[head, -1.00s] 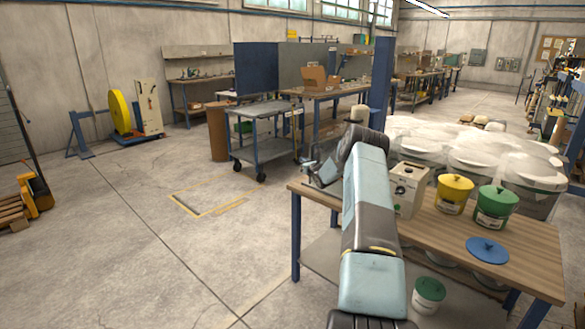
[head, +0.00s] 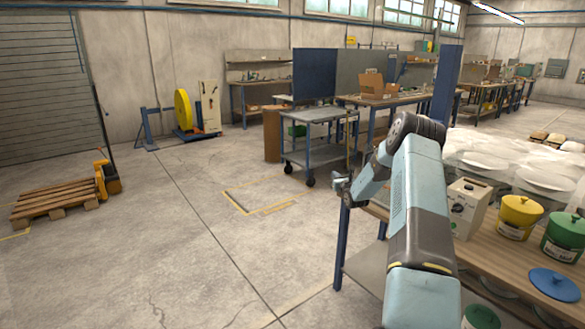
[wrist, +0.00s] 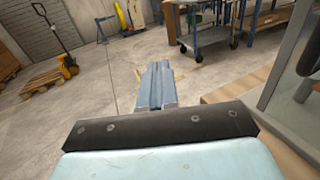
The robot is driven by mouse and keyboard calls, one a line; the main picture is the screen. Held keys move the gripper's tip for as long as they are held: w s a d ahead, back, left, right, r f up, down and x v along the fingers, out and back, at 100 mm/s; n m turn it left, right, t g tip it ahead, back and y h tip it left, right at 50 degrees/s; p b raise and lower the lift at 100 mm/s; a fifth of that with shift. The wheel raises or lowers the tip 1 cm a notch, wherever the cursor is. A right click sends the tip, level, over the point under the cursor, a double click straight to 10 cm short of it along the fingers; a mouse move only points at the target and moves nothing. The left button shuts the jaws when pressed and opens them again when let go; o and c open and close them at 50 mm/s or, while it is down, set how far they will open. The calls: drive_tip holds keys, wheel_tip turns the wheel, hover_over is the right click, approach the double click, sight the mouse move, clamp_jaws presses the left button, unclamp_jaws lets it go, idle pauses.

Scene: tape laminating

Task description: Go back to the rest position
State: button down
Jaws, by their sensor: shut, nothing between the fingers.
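My gripper (head: 338,184) is at the end of my raised, bent arm, past the left end of the wooden worktable (head: 480,262) in the head view. In the wrist view my gripper (wrist: 158,66) points away over the floor, its two fingers together with nothing between them. It touches nothing that I can see.
On the worktable stand a beige box device (head: 467,208), a yellow bucket (head: 518,218) and a green bucket (head: 565,240), with a blue lid (head: 554,284) lying nearby. A grey cart (head: 318,150) stands behind. Open floor (head: 190,250) lies left, with a pallet (head: 55,200) farther off.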

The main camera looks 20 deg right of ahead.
drive_tip(key=s+a+r+n+g+y, duration=0.1)
drive_tip(key=s+a+r+n+y, duration=0.1)
drive_tip(key=a+r+n+y, duration=0.5)
drive_tip(key=s+a+r+n+g+y, duration=0.1)
drive_tip(key=s+a+r+n, duration=0.25)
drive_tip(key=a+r, duration=0.75)
drive_tip(key=s+a+r+n+g+y, duration=0.2)
drive_tip(key=s+a+r+n+g, duration=0.3)
drive_tip(key=s+a, duration=0.3)
drive_tip(key=s+a+r+n+g+y, duration=0.1)
drive_tip(key=s+a+r+n+g, duration=0.1)
drive_tip(key=s+a+r+n, duration=0.45)
drive_tip(key=s+a+r+n+g+h, duration=0.1)
drive_tip(key=s+a+n+g+h, duration=0.2)
drive_tip(key=s, duration=0.9)
drive_tip(key=s+a+r+n+g+h, duration=0.15)
drive_tip(key=s+n, duration=0.35)
drive_tip(key=s, duration=0.7)
drive_tip(key=s+d+f+n+h, duration=0.1)
drive_tip(key=s+d+n+h, duration=0.2)
drive_tip(key=s, duration=0.7)
drive_tip(key=s+d+f+n+t+h, duration=0.1)
drive_tip(key=s+d+n+h, duration=0.2)
drive_tip(key=s, duration=0.7)
drive_tip(key=shift+s+d, duration=0.15)
drive_tip(key=shift+d, duration=0.85)
